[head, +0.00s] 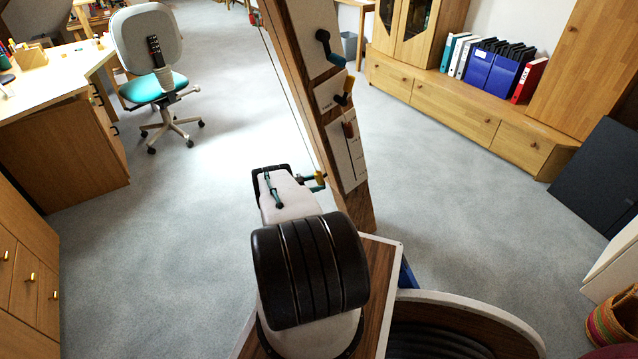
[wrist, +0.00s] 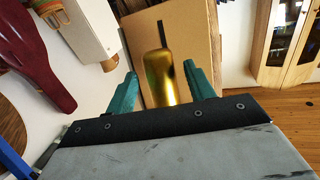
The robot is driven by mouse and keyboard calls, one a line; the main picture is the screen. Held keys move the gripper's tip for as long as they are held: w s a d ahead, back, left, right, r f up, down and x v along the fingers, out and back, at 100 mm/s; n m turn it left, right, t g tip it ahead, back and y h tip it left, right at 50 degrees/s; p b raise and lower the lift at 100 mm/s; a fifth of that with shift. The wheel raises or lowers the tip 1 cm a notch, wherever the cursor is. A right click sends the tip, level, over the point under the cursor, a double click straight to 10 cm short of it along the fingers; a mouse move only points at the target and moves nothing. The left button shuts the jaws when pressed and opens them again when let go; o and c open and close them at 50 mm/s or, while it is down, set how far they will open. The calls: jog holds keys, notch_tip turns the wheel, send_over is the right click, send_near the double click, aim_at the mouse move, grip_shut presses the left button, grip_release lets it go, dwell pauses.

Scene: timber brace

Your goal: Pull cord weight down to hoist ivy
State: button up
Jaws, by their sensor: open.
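The gold cord weight (wrist: 160,78) stands between the two teal fingers of my gripper (wrist: 161,74) in the wrist view. The fingers are apart, one on each side of it, and I cannot tell whether either touches it. In the head view my gripper (head: 317,181) is beside the timber post (head: 318,115), with a small yellow part of the weight (head: 320,178) at its fingers. A thin cord (head: 290,98) runs down along the post's left side towards it. My arm hides part of this area. I see no ivy in either view.
The post carries white panels, a dark handle with a blue end (head: 325,45) and smaller knobs above my gripper. A round white-rimmed tub (head: 470,315) is at the lower right. A desk (head: 60,130) and chair (head: 155,90) stand left. Carpet on both sides is clear.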

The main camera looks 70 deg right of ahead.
jog(key=v, duration=0.6)
jog(key=shift+a, duration=0.15)
jog(key=shift+w, duration=0.15)
